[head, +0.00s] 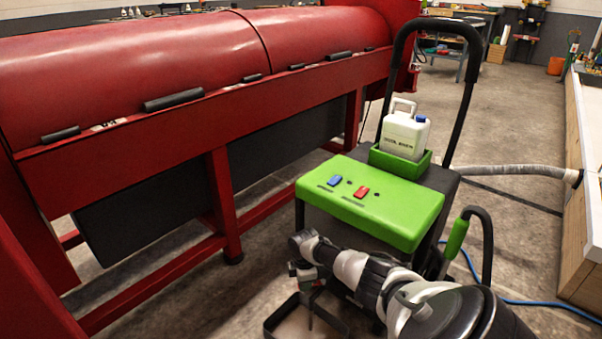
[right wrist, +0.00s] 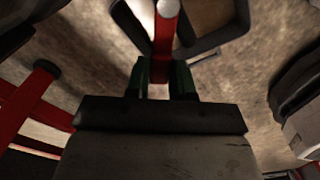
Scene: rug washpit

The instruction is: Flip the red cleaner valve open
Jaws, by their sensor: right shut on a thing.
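In the right wrist view, a red bar with a pale round end, which looks like the red cleaner valve's lever (right wrist: 164,38), runs between the two green fingers of my right gripper (right wrist: 162,75). The fingers are shut on it. In the head view my right arm reaches in from the lower right, low in front of the green-topped cart (head: 375,198). Its wrist hides the valve and most of the gripper there. My left gripper is not in view.
The cart top has a blue switch (head: 334,180) and a red switch (head: 361,192). A white jug (head: 404,132) stands behind them in a green holder. A large red machine (head: 140,75) fills the left. A grey hose (head: 515,171) runs right. Open floor lies behind.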

